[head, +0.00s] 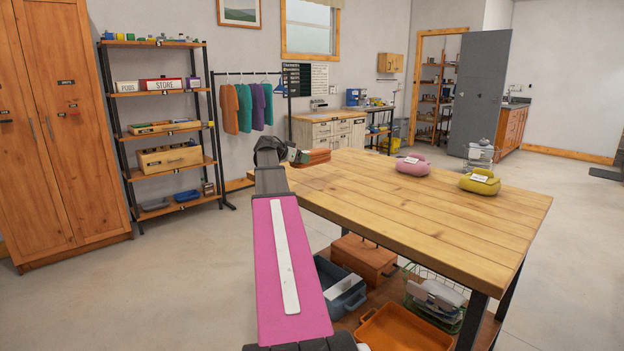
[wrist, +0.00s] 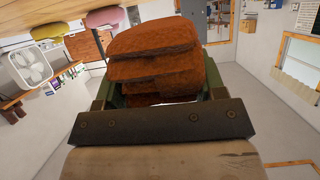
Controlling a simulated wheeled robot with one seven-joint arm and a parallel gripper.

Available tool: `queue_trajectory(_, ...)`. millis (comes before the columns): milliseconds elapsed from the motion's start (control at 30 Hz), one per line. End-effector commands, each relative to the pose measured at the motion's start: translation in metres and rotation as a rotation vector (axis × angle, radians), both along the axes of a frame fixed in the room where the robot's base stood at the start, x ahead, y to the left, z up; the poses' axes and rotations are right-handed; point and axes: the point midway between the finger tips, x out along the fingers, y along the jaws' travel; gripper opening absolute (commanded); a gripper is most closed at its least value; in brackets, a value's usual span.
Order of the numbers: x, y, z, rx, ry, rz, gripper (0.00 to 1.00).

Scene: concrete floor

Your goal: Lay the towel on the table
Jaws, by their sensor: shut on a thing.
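A folded rust-brown towel (head: 317,156) is at the end of my arm, by the far left part of the wooden table (head: 420,211). My gripper (head: 298,156) is shut on it. In the wrist view the towel (wrist: 155,62) shows as thick stacked folds between the fingers of my gripper (wrist: 158,95). I cannot tell whether the towel touches the tabletop. A pink folded bundle (head: 413,168) and a yellow one (head: 480,185), each with a white label, lie on the right part of the table.
The table's left and middle surface is clear. Under it are a blue-grey bin (head: 341,287), a brown box (head: 363,260), a green wire basket (head: 434,301) and an orange tray (head: 405,332). A shelf rack (head: 165,135) and a clothes rail (head: 248,73) stand behind, left.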

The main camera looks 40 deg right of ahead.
Motion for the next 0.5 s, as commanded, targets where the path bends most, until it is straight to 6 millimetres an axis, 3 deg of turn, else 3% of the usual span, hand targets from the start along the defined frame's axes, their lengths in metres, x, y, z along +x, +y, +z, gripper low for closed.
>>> queue_trajectory(33,-0.016,0.003,-0.008,0.0,0.001,-0.001,0.36)
queue_trajectory(200,-0.045,0.003,-0.026,0.0,0.001,-0.001,0.36)
queue_trajectory(500,-0.053,0.002,-0.045,0.0,0.003,0.001,0.36)
